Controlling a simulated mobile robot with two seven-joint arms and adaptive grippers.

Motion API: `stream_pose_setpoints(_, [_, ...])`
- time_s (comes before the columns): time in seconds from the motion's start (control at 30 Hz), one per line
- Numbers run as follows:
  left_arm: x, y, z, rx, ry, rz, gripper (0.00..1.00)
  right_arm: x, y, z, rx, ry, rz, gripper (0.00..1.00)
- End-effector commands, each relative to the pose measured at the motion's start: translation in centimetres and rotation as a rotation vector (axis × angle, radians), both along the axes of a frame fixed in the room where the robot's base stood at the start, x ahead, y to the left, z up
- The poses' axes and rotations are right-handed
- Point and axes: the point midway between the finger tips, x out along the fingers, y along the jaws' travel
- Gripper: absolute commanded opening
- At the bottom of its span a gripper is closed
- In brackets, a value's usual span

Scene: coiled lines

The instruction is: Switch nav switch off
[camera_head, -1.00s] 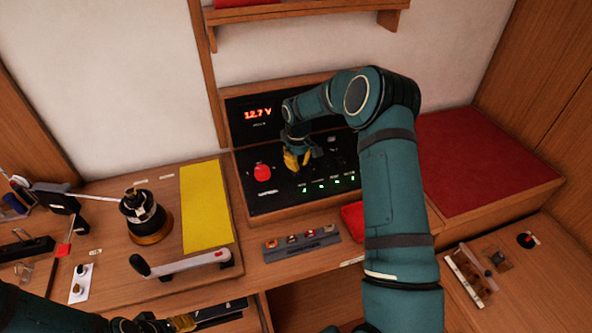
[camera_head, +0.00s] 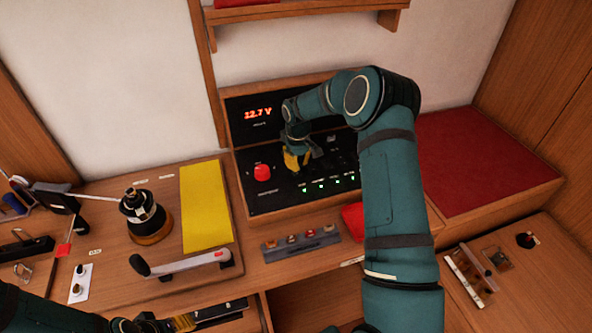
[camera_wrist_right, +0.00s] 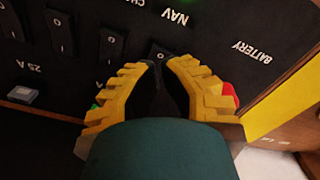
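The black switch panel (camera_head: 275,204) stands at the back centre. The nav switch (camera_wrist_right: 160,53) is a black rocker below the NAV label in the right wrist view, with its O mark showing. Its lower part is hidden by my right gripper (camera_wrist_right: 164,67). The yellow fingers come together with dark pads between them, and their tips are at the switch; contact is unclear. In the head view my right gripper (camera_head: 293,168) is over the panel, partly hidden by its arm. My left gripper (camera_head: 183,322) is at the bottom edge, far from the panel, its opening unclear.
Other rocker switches (camera_wrist_right: 110,44) stand beside the nav switch. Several green lights (camera_head: 321,186) are lit along the panel. A red knob (camera_head: 262,172) is left of my right gripper. A winch (camera_head: 145,217) and a lever (camera_head: 185,263) stand on the left worktop.

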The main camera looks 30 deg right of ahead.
Motion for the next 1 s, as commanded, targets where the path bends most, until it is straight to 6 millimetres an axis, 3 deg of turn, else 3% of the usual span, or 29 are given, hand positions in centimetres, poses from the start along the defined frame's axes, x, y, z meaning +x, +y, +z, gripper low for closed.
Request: stream_pose_setpoints(1.0, [0.0,0.0,-1.0,0.000,0.000,0.000,0.47,0.0,0.0,-1.4,0.000,0.000,0.000,0.00])
